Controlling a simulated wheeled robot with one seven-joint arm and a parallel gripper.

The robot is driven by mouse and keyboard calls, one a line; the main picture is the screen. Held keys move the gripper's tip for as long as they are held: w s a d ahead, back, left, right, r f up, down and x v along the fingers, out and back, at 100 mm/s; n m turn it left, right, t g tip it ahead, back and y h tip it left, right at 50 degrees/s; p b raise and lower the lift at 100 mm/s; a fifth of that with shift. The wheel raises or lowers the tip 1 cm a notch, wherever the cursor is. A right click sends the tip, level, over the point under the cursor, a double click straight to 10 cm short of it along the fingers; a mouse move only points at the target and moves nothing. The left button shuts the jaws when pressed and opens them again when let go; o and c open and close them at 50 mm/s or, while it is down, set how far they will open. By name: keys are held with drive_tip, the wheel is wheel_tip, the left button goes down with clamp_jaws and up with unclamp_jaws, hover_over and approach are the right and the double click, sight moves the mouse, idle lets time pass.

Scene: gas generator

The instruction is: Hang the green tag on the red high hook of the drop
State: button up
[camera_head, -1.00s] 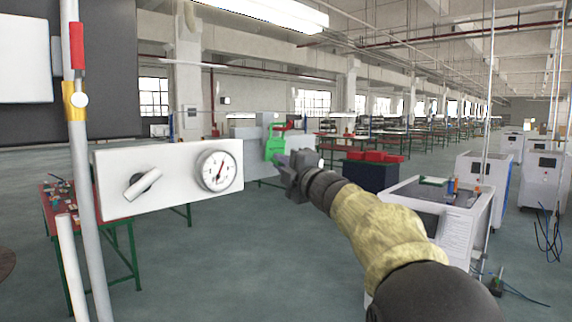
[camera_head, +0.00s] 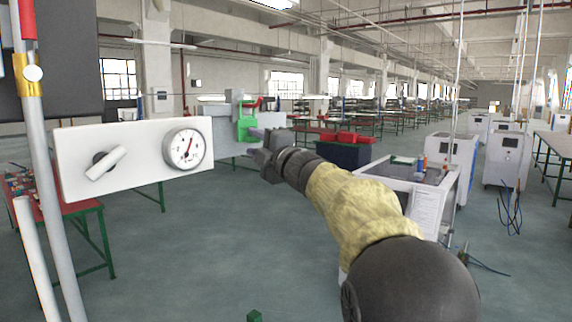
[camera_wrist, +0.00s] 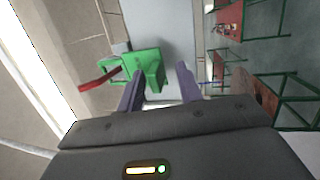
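The green tag (camera_head: 246,129) is at the red hook (camera_head: 254,104), in front of a grey-white fixture near the picture's middle. In the wrist view the tag (camera_wrist: 148,68) is just beyond my fingertips, and the red hook (camera_wrist: 99,79) reaches its left side. I cannot tell whether the hook passes through the tag. My gripper (camera_head: 259,134) is just right of the tag. In the wrist view its two purple-grey fingers (camera_wrist: 159,72) stand apart. The left one overlaps the tag's edge, and a gap shows between the tag and the right one.
A white panel with a gauge and lever (camera_head: 133,157) stands left, near a grey vertical pipe (camera_head: 50,170). A red-topped table (camera_head: 85,207) is behind it. A white machine cart (camera_head: 420,190) stands right of my arm. Open floor lies below my gripper.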

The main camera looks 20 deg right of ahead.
drive_tip(key=b+v, duration=0.5)
drive_tip(key=v, duration=1.1)
drive_tip(key=shift+b, duration=0.3)
wheel_tip(320, 180, down, 25)
drive_tip(key=w+d+m+g+h, duration=0.2)
drive_tip(key=w+m+g+h, duration=0.15)
drive_tip(key=m+h, duration=0.85)
drive_tip(key=s+a+f+m+g+y, duration=0.1)
drive_tip(key=s+a+f+m+g, duration=0.1)
drive_tip(key=s+f, duration=0.5)
drive_tip(key=s+a+f+m+g+y, duration=0.1)
drive_tip(key=s+a+f+m+g, duration=0.1)
drive_tip(key=s+f+m+g, duration=0.3)
drive_tip(key=s+a+f+m+g+y, duration=0.1)
drive_tip(key=s+a+f+m+g, duration=0.1)
drive_tip(key=s+f+g, duration=0.3)
drive_tip(key=s+f+m, duration=0.1)
drive_tip(key=s+f, duration=0.3)
drive_tip(key=f, duration=0.3)
drive_tip(key=shift+s+f+m, duration=0.3)
drive_tip(key=shift+f+m, duration=0.05)
drive_tip(key=shift+m, duration=0.05)
